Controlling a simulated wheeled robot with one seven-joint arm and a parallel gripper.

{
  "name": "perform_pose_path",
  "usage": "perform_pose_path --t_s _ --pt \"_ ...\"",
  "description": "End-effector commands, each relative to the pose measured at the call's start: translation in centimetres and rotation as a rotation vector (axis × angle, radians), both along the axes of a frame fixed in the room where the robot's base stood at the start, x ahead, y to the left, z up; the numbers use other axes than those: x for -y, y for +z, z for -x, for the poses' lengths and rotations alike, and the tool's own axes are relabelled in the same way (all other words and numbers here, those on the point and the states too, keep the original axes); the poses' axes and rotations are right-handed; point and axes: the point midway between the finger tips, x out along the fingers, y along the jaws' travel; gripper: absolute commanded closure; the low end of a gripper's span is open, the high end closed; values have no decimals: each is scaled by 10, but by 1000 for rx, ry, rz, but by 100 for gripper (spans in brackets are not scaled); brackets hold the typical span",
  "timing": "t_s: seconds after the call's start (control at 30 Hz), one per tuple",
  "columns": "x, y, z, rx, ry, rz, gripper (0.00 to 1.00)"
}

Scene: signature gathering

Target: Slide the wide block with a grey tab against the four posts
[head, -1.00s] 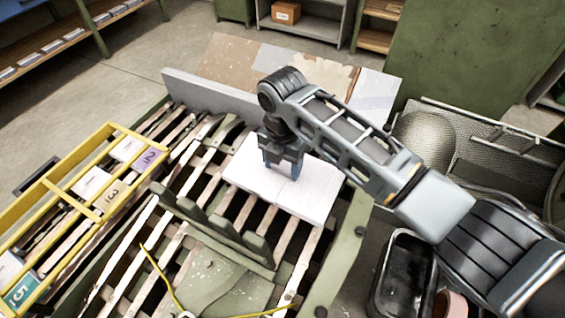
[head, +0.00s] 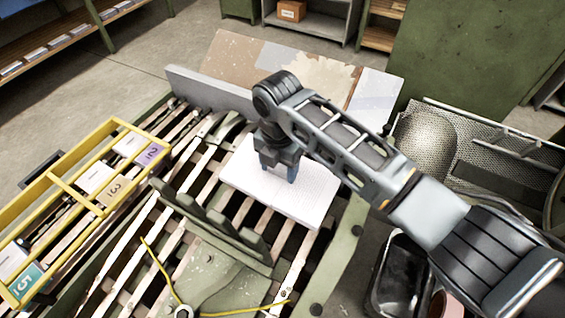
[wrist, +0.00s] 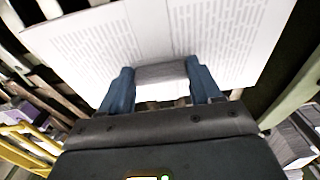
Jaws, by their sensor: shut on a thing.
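The wide block (head: 308,203) is a flat white slab with printed lines, lying on the slatted bench. Its printed face also shows in the wrist view (wrist: 235,35). My gripper (head: 278,172) is over the block's middle. In the wrist view its blue fingers stand on both sides of the grey tab (wrist: 160,74) and are shut on it. The olive-green posts (head: 217,222) stand in a row to the lower left of the block. Slats and dark gaps show between block and posts, so they are apart. The tab is hidden by my gripper in the head view.
A yellow-framed rack (head: 75,185) with numbered compartments stands at the left. A grey rail (head: 210,92) runs along the back of the bench. A green plate (head: 222,285) and a thin yellow cord (head: 160,270) lie below the posts. A dark tray (head: 402,280) is at the lower right.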

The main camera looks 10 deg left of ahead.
Motion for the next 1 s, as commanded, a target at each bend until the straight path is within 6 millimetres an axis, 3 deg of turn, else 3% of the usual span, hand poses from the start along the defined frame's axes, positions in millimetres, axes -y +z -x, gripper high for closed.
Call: perform_pose_path --t_s 0.07,0.1,0.4,0.73,1.0 --pt "0 1 -1 2 0 -1 91" --pt "0 1 -1 2 0 -1 35" --pt "0 0 -1 1 0 -1 7" --pt "0 6 -1 2 0 -1 7" --pt "0 48 -1 4 0 -3 7"
